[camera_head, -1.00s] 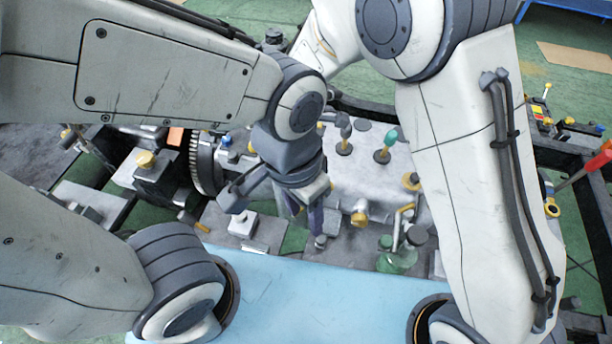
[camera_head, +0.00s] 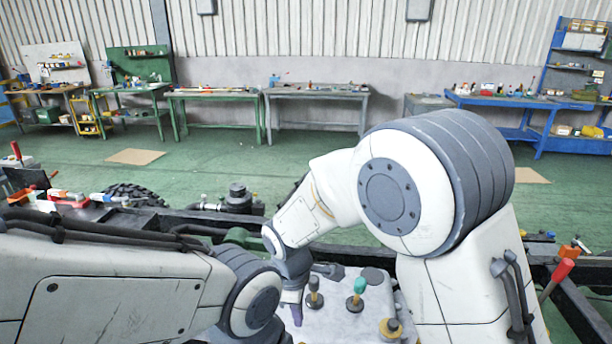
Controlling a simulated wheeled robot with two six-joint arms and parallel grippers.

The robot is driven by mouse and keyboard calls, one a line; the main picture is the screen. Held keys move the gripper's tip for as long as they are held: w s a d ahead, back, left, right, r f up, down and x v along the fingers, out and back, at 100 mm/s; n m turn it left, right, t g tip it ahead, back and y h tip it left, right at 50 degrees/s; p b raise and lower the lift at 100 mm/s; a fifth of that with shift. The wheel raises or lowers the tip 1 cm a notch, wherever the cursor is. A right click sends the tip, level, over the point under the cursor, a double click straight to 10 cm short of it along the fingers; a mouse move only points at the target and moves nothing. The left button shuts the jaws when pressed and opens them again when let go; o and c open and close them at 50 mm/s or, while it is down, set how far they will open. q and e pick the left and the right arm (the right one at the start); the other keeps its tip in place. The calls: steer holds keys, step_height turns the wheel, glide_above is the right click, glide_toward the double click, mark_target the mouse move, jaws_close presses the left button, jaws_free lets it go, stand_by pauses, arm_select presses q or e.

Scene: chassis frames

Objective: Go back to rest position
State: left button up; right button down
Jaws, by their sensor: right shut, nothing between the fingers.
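My right arm (camera_head: 385,195) comes in from the right and reaches over the chassis. My right gripper (camera_head: 296,312) points down over the grey block (camera_head: 345,318), its dark fingers shut with nothing seen in them; its tips are partly covered by my left arm. My left arm (camera_head: 110,290) crosses the lower left with its joint (camera_head: 255,300) near the middle. My left gripper is out of view.
The dark chassis frame (camera_head: 560,285) spans the foreground. Knobs, one with a green top (camera_head: 357,291), stand on the block. A red-handled tool (camera_head: 560,272) leans at right.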

steer(key=s+d+r+m+t, duration=0.1)
steer(key=s+d+r+m, duration=0.15)
steer(key=d+m, duration=0.7)
steer(key=s+d+r+m+t, duration=0.1)
steer(key=s+d+m, duration=0.3)
steer(key=d+m, duration=0.55)
steer(key=s+a+r+n+g+y+b, duration=0.1)
steer(key=s+a+r+n+g+b, duration=0.1)
steer(key=s+a+n, duration=0.7)
steer(key=s+a+b, duration=0.1)
steer(key=s+a, duration=0.1)
steer(key=s, duration=0.2)
steer(key=shift+s+a+r+n+g+y, duration=0.25)
steer(key=shift+r+n+g+y, duration=0.05)
steer(key=shift+r+n+y, duration=0.1)
